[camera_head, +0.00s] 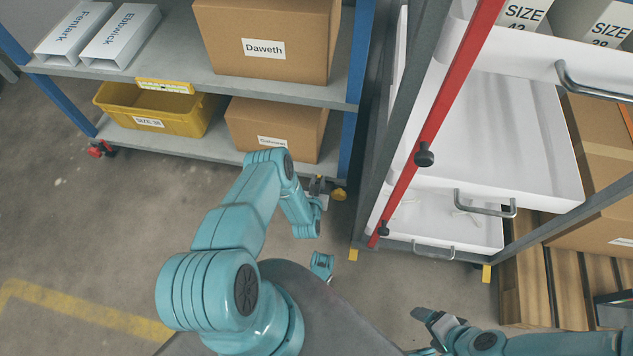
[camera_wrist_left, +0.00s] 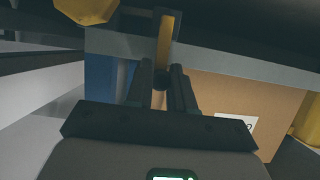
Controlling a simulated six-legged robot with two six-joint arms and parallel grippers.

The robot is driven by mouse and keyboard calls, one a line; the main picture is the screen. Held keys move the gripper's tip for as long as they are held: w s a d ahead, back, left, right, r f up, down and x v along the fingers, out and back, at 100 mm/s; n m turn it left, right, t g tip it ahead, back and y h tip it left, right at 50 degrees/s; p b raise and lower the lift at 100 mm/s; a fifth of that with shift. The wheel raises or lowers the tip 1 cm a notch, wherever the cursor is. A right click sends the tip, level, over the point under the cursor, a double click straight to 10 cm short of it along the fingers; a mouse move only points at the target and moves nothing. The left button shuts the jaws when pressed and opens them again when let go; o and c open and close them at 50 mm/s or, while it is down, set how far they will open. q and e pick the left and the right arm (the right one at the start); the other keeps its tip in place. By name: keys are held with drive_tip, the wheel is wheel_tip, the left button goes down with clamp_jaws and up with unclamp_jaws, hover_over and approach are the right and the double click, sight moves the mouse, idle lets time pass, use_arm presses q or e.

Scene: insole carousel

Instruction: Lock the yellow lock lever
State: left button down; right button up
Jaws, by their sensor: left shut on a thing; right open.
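The yellow lock lever (camera_wrist_left: 166,40) is a narrow strip in the left wrist view, running up from between the fingers of my left gripper (camera_wrist_left: 160,78). My left gripper is shut on it. In the head view, my left gripper (camera_head: 319,186) is low beside the foot of the blue rack post, and I cannot make out the lever clearly there. A round yellow part (camera_head: 339,194) sits just right of it; it also shows at the top left of the left wrist view (camera_wrist_left: 85,10). My right gripper (camera_head: 426,315) is open and empty over the floor.
The shelf rack (camera_head: 200,85) holds cardboard boxes (camera_head: 265,40), white boxes (camera_head: 72,30) and a yellow bin (camera_head: 150,110). A red caster part (camera_head: 100,149) is at its left foot. A rack of white drawers (camera_head: 530,150) with a red post (camera_head: 440,120) stands right.

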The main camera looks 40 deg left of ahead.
use_arm(q)
drive_tip(key=shift+d+f, duration=0.1)
idle(0.3)
drive_tip(key=c, duration=1.1)
unclamp_jaws()
